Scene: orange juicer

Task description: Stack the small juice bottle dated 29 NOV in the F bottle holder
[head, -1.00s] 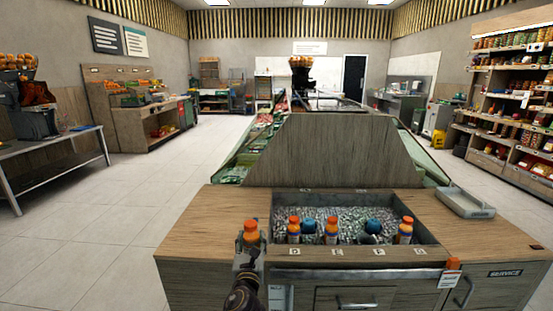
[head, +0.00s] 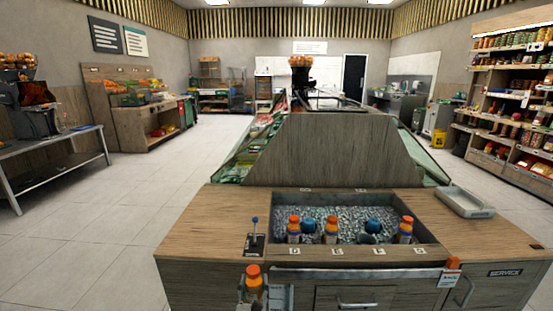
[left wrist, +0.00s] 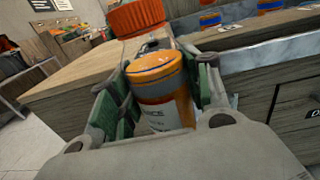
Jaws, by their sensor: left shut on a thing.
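My left gripper (left wrist: 160,95) is shut on a small juice bottle (left wrist: 160,65) with an orange cap and orange body, standing between the green finger pads. In the head view the held bottle (head: 253,282) is low, in front of the counter's front face and below the top edge. Its date cannot be read. The ice bin (head: 430,254) has letter tags along its front rim. Orange-capped bottles stand behind tag D (head: 293,230), tag E (head: 331,230) and tag G (head: 405,230). Behind tag F, a dark round holder (head: 367,239) shows no orange-capped bottle.
A small stand with a blue knob (head: 255,235) is on the counter left of the bin. A grey tray (head: 465,202) lies at right. The left countertop (head: 200,225) is mostly clear.

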